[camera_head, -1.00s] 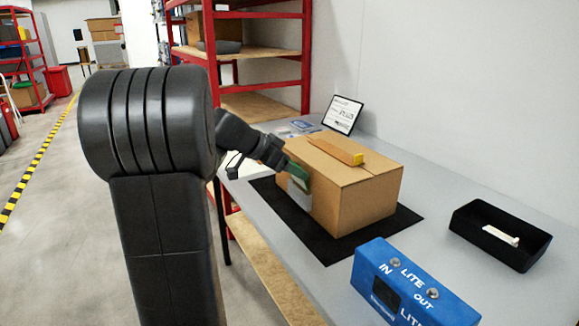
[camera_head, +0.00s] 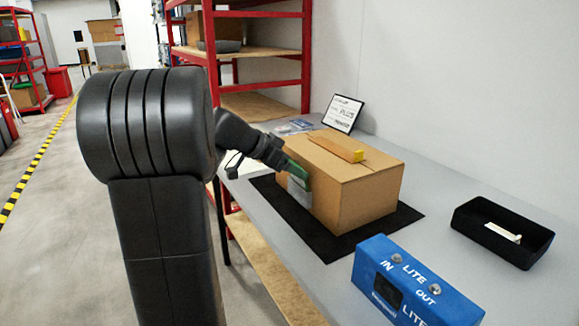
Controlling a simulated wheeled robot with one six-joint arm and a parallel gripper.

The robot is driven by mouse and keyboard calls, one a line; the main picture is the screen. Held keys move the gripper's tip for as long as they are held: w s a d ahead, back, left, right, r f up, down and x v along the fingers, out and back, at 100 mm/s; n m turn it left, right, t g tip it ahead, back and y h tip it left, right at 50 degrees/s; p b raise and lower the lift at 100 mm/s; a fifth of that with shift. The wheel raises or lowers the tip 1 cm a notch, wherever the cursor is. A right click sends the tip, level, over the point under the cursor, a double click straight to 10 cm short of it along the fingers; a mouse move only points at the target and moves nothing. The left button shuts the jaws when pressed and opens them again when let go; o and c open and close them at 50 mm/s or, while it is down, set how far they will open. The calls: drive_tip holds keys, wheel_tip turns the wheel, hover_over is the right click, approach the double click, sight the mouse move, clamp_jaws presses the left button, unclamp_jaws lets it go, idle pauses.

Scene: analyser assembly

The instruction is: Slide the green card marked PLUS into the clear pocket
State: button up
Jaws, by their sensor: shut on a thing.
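The green card (camera_head: 299,174) is in my gripper (camera_head: 283,163), at the left face of the cardboard box (camera_head: 350,205). My gripper is shut on the card's upper part. The clear pocket (camera_head: 299,194) is a pale, see-through patch on that face of the box. The card's lower end is at the pocket's top; I cannot tell whether it is inside or in front. The card's marking is too small to read.
The box stands on a black mat (camera_head: 335,248) on the grey table. A wooden strip with a yellow end (camera_head: 336,149) lies on the box. A blue LITE unit (camera_head: 415,287), a black tray (camera_head: 503,232) and a framed sign (camera_head: 343,113) stand nearby.

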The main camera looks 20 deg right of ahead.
drive_tip(key=shift+d+f+b, duration=0.1)
drive_tip(key=shift+f+b, duration=0.6)
drive_tip(key=shift+b, duration=0.25)
idle(0.4)
drive_tip(key=o, duration=1.1)
drive_tip(key=shift+c, duration=0.2)
wheel_tip(320, 180, up, 7)
drive_tip(key=a+p, duration=0.2)
drive_tip(key=p, duration=0.1)
drive_tip(key=shift+f, duration=0.15)
drive_tip(key=shift+s, duration=0.1)
wheel_tip(320, 180, down, 7)
drive_tip(key=d+b, duration=0.2)
drive_tip(key=b, duration=0.1)
idle(0.4)
